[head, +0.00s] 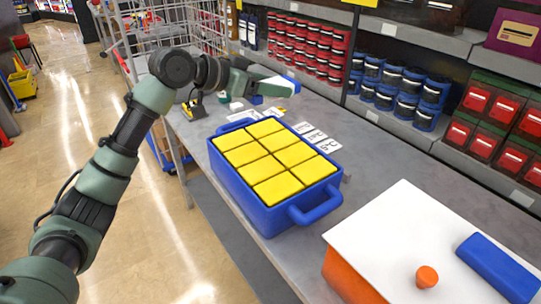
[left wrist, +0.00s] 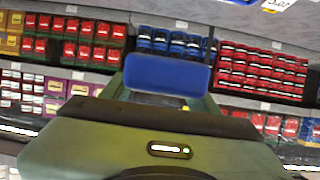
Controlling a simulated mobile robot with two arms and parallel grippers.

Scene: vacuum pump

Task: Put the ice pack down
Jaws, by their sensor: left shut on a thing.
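My left gripper (head: 274,88) is held out over the back of the grey table, beyond the blue tub. It is shut on a blue ice pack (left wrist: 166,72), which shows as a blue block between the fingers in the left wrist view. In the head view the ice pack is mostly hidden by the gripper. A second blue slab (head: 499,268), similar in look, lies on the white top (head: 400,235) of an orange box at the lower right. My right gripper is not in view.
A blue tub (head: 262,210) with handles holds several yellow blocks on the grey table (head: 222,123). White cards (head: 316,136) lie behind it. Shelves of red and blue goods line the back. A wire cart (head: 165,30) stands at the far left. Bare table lies between tub and box.

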